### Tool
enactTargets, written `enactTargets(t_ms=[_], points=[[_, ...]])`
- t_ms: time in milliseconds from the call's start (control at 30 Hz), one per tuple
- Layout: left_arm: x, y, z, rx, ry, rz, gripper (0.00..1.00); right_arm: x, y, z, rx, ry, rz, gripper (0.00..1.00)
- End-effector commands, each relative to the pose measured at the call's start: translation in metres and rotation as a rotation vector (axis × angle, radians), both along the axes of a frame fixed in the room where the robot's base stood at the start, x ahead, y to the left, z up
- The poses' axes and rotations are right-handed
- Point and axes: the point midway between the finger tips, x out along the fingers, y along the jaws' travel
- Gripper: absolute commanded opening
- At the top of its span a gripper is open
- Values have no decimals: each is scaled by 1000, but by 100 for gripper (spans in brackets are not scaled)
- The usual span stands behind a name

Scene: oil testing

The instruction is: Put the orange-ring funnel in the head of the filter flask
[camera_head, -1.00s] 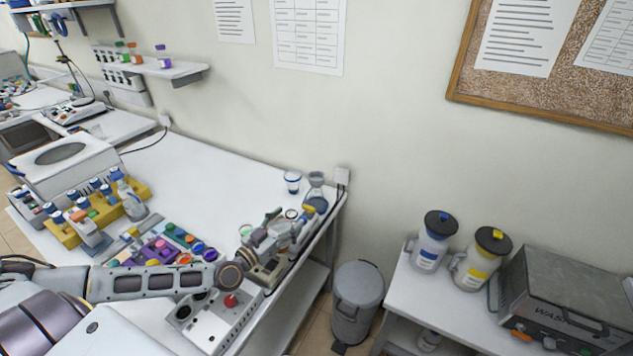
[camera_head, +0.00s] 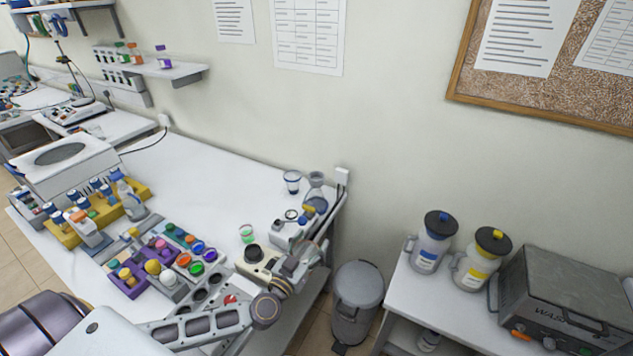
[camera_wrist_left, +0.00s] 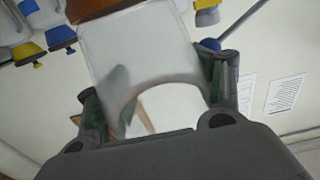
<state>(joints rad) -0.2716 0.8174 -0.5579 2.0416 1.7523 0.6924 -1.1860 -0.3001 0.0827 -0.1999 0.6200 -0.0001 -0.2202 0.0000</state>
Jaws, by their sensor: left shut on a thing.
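My left gripper (camera_head: 312,252) is at the right end of the bench, near its edge. In the left wrist view it (camera_wrist_left: 160,100) is shut on a clear, glass-like vessel with an orange-brown band, which I take to be the orange-ring funnel (camera_wrist_left: 140,55). The funnel is small and partly hidden by the fingers in the head view. The filter flask (camera_head: 316,203), clear with blue at its lower part, stands at the bench's far right corner, beyond the gripper. The funnel is apart from it. My right gripper is not in view.
A beaker with a blue band (camera_head: 292,178) stands left of the flask. A small device with a yellow knob (camera_head: 305,210) lies between gripper and flask. A green-ring cup (camera_head: 247,232) and coloured rings in a rack (camera_head: 197,248) are left. The bench middle (camera_head: 215,190) is clear.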

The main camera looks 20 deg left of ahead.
Motion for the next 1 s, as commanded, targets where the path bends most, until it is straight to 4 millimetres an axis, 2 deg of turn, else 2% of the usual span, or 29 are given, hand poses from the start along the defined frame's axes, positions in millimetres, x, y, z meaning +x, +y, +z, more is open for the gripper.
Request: enactTargets(t_ms=[500,1000], points=[[-2,-39,-1,-4,0,43,40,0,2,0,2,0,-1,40],[3,-51,11,-3,-1,36,40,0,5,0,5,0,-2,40]])
